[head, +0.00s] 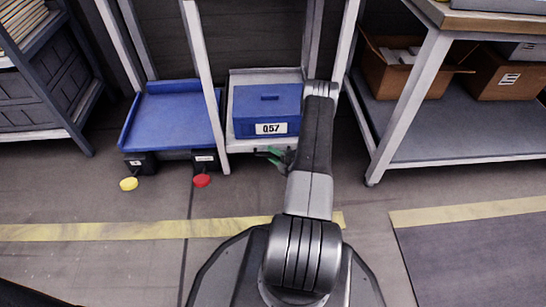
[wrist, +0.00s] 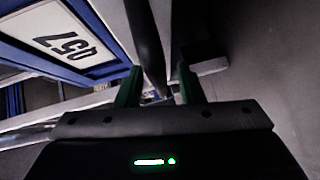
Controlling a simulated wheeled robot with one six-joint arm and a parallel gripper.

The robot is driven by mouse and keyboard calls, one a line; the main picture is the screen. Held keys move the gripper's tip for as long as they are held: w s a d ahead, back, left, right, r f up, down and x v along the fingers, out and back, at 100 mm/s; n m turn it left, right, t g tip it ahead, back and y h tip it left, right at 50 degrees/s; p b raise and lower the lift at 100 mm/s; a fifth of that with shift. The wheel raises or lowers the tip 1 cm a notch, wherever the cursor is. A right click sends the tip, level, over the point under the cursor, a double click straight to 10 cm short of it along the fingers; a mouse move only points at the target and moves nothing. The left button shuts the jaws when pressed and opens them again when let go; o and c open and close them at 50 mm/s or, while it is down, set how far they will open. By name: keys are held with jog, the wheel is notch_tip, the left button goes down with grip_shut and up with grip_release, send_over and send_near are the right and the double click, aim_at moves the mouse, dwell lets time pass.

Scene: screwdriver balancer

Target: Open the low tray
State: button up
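A grey-white tray (head: 237,145) sits low in the frame and carries a blue box (head: 266,98) labelled Q57. A blue tray (head: 171,122) lies low to its left. I cannot tell for sure which one the task means. My gripper (head: 276,157) is low at the front edge of the grey-white tray, partly hidden by my arm in the head view. In the wrist view my gripper (wrist: 158,88) has its green fingers apart. A dark bar (wrist: 146,45) shows in the gap between them; contact cannot be made out. The label of the box (wrist: 66,43) is at upper left.
A workbench (head: 405,105) with cardboard boxes stands at right. A dark shelf unit (head: 45,90) is at left. The floor in front is clear.

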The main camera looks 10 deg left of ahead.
jog(key=shift+a, duration=0.2)
jog(key=shift+c, duration=0.2)
grip_shut()
